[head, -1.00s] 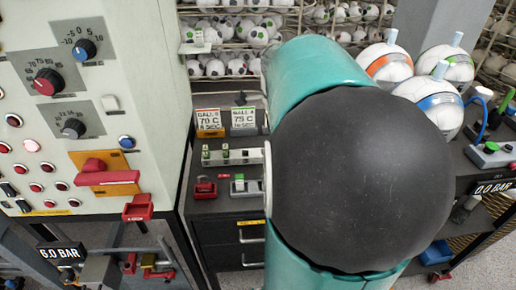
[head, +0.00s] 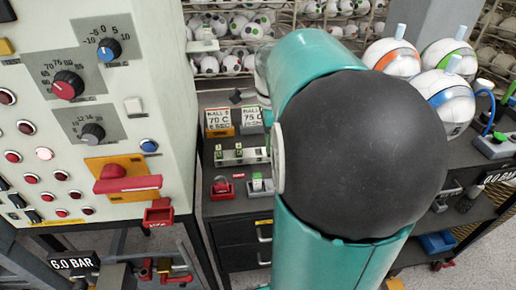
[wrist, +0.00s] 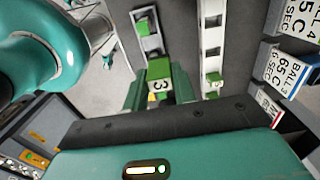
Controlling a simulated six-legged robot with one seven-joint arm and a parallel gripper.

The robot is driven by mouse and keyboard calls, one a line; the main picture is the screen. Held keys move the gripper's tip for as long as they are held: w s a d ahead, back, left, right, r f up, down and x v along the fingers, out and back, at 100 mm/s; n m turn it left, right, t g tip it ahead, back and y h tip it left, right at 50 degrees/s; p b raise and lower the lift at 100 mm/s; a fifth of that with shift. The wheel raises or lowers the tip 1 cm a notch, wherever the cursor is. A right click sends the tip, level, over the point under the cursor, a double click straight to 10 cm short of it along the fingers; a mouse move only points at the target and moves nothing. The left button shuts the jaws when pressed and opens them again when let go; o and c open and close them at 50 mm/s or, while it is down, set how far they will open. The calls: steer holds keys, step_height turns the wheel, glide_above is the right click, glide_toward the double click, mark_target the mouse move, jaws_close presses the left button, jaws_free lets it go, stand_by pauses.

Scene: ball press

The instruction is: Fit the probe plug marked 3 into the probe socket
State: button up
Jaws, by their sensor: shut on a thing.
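In the wrist view, the green plug marked 3 (wrist: 158,86) is between the teal fingers of my gripper (wrist: 157,92), which is shut on it. Its lower end is hidden behind my gripper's dark front edge. A white rack with square holes (wrist: 211,48) and a second pale holder with a green plug (wrist: 143,24) lie beyond it. In the head view, a plug rack (head: 240,157) stands on the dark cabinet, and a small grey block with a green part (head: 258,184) is in front of it. I cannot tell which piece is the probe socket. My arm hides my gripper there.
A control panel (head: 100,110) with knobs and a red handle stands at the left. A red device (head: 221,187) sits on the cabinet top. Marked balls (head: 440,95) and a blue-cabled unit (head: 495,143) are at the right. Ball cards (wrist: 285,68) stand at the wrist view's right.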

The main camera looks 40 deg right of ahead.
steer(key=w+d+f, duration=0.1)
steer(key=w+f, duration=0.2)
steer(key=w+d+f, duration=0.2)
steer(key=w, duration=0.1)
steer(key=w+d+f, duration=0.2)
steer(key=w+f, duration=0.1)
steer(key=w, duration=0.1)
steer(key=shift+f, duration=1.9)
steer(key=shift+f, duration=0.15)
steer(key=o, duration=1)
